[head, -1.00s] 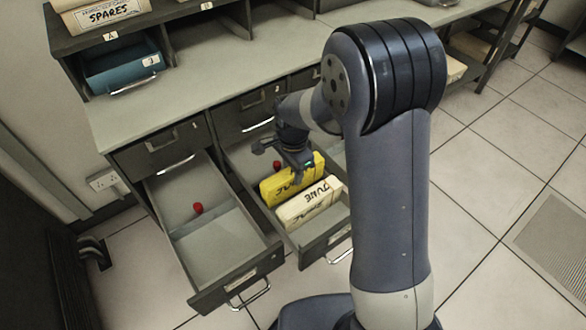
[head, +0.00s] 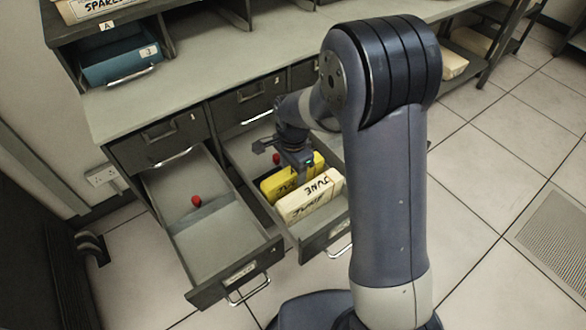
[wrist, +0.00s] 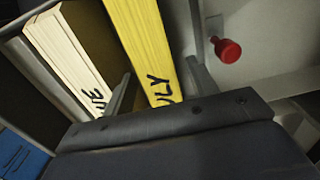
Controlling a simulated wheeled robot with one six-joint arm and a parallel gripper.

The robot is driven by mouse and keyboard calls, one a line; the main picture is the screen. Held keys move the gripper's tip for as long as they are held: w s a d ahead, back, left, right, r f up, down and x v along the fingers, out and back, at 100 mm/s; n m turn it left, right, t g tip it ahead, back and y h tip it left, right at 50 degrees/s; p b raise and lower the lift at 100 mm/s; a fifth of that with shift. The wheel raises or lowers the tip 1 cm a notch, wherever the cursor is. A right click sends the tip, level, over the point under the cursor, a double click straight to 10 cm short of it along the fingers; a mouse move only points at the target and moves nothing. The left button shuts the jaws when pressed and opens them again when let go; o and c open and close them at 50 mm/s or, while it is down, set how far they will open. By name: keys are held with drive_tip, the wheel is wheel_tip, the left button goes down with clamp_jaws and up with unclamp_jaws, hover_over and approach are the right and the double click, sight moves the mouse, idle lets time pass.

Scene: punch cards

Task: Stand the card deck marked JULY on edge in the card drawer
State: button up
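The yellow JULY deck (head: 272,185) stands on edge in the right open card drawer (head: 322,240), behind the cream JUNE deck (head: 311,197). The wrist view shows the yellow deck (wrist: 150,50) with the letters "LY" visible, and the cream deck (wrist: 65,50) to its left. My gripper (head: 298,165) is low over the yellow deck in the drawer. In the wrist view my gripper's fingers (wrist: 160,90) are on either side of the deck, with a dark gap at the left finger. The deck's lower part is hidden.
Another red knob (wrist: 228,50) is close to my right finger in the wrist view. The drawer walls are near. A blue box (head: 120,62) sits on the shelf above.

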wheel_tip(320, 180, up, 11)
drive_tip(key=shift+f+p, duration=0.1)
drive_tip(key=shift+p, duration=0.65)
drive_tip(key=shift+c, duration=0.4)
